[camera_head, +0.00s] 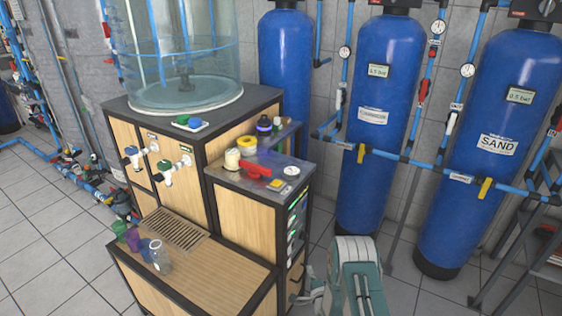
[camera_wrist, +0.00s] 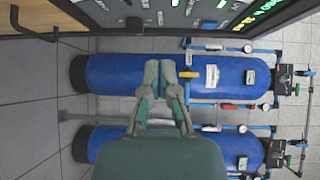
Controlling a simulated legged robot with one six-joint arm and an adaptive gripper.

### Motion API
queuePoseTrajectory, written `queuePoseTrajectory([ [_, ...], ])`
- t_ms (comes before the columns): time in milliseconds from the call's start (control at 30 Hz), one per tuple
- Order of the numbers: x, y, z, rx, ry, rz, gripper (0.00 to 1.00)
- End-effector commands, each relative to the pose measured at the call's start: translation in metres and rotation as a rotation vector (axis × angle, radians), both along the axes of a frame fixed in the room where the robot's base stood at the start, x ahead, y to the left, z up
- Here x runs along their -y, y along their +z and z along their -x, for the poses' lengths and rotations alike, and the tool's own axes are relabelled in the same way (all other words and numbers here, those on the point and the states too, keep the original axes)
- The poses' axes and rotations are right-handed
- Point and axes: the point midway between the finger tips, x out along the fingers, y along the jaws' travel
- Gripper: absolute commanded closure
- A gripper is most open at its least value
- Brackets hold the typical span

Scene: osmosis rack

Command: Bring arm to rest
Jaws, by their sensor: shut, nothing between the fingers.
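My gripper (camera_wrist: 160,74) shows in the middle of the wrist view, its two grey-green fingers brought together at the tips. It is shut with nothing held. In the head view my grey-green arm (camera_head: 357,278) stands at the bottom centre, just right of the wooden cabinet (camera_head: 237,202). My gripper's fingers are hard to make out there. In the wrist view the blue tanks (camera_wrist: 130,75) lie behind the fingers, apart from them as far as I can tell.
A glass vessel (camera_head: 185,60) and two taps (camera_head: 165,170) are on the cabinet. Coloured cups (camera_head: 133,238) stand on its lower shelf. A red-handled item (camera_head: 255,170) lies on the side top. Blue tanks (camera_head: 380,110) with pipes stand behind.

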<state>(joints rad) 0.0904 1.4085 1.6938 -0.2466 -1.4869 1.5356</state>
Motion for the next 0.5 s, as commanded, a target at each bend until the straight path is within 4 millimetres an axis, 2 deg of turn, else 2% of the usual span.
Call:
queuePoseTrajectory([
  [167, 0.0, 0.037, -0.021, -0.025, -0.005, 0.089, 1.0],
  [333, 0.003, 0.095, -0.042, -0.09, -0.006, 0.247, 1.0],
  [500, 0.006, 0.152, -0.049, -0.16, 0.0, 0.398, 1.0],
])
